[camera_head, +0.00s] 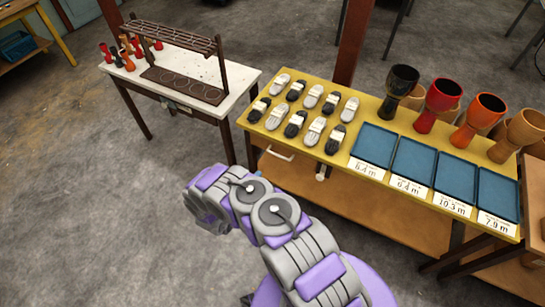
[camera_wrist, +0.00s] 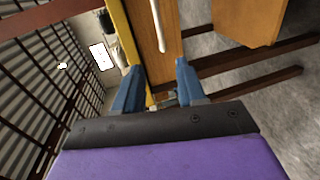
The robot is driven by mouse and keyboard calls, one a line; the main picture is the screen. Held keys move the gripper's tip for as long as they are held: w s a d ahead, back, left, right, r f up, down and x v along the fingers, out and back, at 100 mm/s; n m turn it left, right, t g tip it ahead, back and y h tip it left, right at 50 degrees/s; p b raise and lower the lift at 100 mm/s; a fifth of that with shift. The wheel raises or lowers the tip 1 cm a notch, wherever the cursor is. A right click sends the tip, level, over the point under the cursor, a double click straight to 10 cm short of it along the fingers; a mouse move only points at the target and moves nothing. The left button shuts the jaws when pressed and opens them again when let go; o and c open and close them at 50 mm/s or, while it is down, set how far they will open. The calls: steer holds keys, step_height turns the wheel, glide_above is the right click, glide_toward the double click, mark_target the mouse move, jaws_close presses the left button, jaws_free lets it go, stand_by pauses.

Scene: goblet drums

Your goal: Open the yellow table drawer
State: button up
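The yellow table (camera_head: 238,122) stands at the right in the head view. A white bar handle (camera_head: 280,154) shows below its front edge, on the drawer. In the wrist view the drawer's wooden front (camera_wrist: 145,30) appears beside a yellow edge (camera_wrist: 122,35), with the white handle (camera_wrist: 158,25) at the top. The drawer looks shut. My gripper (camera_wrist: 158,86) has its two blue fingers apart and nothing held between them. The handle lies beyond the fingertips, not touched. In the head view my arm ends left of the table, and its fingers cannot be made out.
Blue trays (camera_head: 413,160) with labels, several wrapped bundles (camera_head: 297,90) and goblet drums (camera_head: 438,104) stand on the yellow table. A lower wooden shelf (camera_head: 330,207) lies below. A white-topped table (camera_head: 130,74) with a rack (camera_head: 180,58) stands behind left. The floor at left is clear.

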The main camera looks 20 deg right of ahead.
steer(key=b+x, duration=0.4)
steer(key=x, duration=1.3)
steer(key=shift+s+d, duration=0.2)
steer(key=shift+d, duration=0.15)
steer(key=shift+c, duration=0.2)
jaws_close()
